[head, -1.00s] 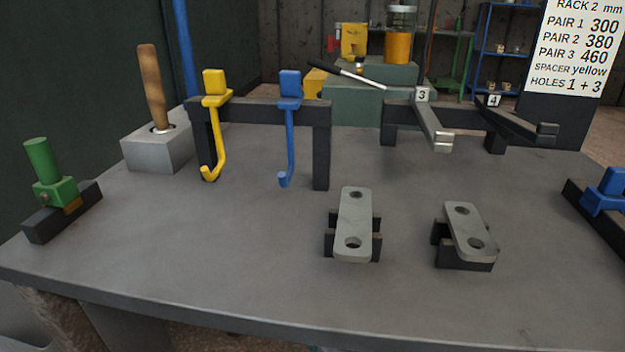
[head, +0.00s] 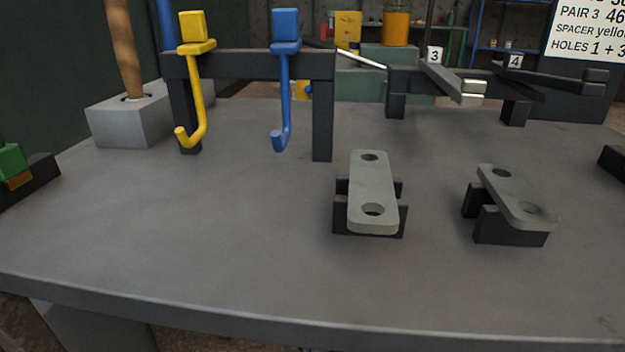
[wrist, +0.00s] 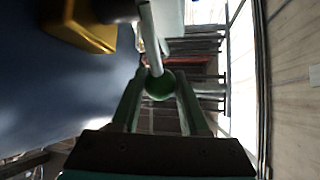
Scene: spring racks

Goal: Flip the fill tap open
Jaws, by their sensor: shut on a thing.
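In the wrist view my gripper (wrist: 160,80) is shut on a green ball knob (wrist: 159,88). The knob sits between the two fingertips, at the end of a pale rod (wrist: 151,38) that runs up the picture. This looks like the handle of the fill tap; the tap's body is not clear. The gripper does not show in the head view, and I cannot make out the tap there.
In the wrist view a yellow block (wrist: 88,28) is close at the upper left.

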